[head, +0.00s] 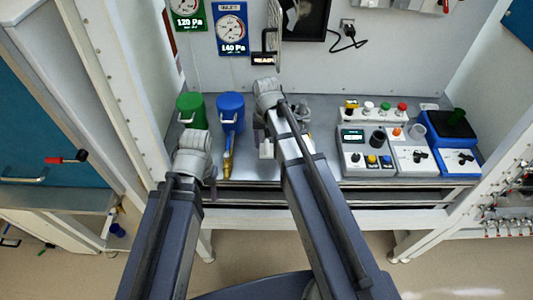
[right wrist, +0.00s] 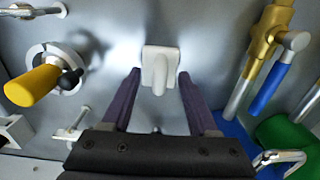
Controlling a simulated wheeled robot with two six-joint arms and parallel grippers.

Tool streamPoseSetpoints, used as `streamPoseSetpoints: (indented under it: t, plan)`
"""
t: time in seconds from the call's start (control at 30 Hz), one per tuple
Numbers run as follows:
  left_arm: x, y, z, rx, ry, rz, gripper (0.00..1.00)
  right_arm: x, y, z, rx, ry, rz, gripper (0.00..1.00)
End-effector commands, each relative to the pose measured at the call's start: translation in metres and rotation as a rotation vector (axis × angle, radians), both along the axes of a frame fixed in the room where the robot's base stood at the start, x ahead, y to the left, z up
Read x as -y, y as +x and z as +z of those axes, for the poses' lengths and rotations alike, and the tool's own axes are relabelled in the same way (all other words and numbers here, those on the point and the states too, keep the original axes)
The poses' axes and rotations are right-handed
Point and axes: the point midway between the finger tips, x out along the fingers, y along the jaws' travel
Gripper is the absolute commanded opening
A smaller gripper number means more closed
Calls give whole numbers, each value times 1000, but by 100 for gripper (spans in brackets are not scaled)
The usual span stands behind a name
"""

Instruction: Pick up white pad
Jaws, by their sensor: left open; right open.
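The white pad (right wrist: 158,66) is a small squarish piece with a rounded stem, on the grey bench surface. In the right wrist view it lies between and slightly beyond the fingertips of my right gripper (right wrist: 159,76). The fingers are open, with a gap on each side of the pad, and hold nothing. In the head view the pad (head: 266,150) shows just left of my right arm, which partly hides the area. My left gripper (head: 207,186) is at the bench's front left, open, mostly hidden behind its own wrist.
A brass valve with a blue handle (right wrist: 270,82) stands right of the pad in the right wrist view, a yellow handle (right wrist: 32,86) to the left. Green (head: 191,110) and blue (head: 230,112) canisters stand at the back left. Control boxes (head: 365,152) fill the bench's right side.

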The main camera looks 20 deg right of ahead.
Motion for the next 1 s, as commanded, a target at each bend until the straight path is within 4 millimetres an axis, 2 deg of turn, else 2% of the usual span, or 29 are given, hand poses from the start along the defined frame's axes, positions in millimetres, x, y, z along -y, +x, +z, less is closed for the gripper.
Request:
streamPoseSetpoints:
  t: [0.03,0.27,0.8,1.0]
  plan:
    - [0,0,-5,0,0,0,54,0,0,-5,0,0,0,60]
    - [0,0,-3,0,0,0,54,0,0,-3,0,0,0,60]
    - [0,0,-3,0,0,0,54,0,0,-3,0,0,0,0]
    - [0,0,-3,0,0,0,54,0,0,-3,0,0,0,0]
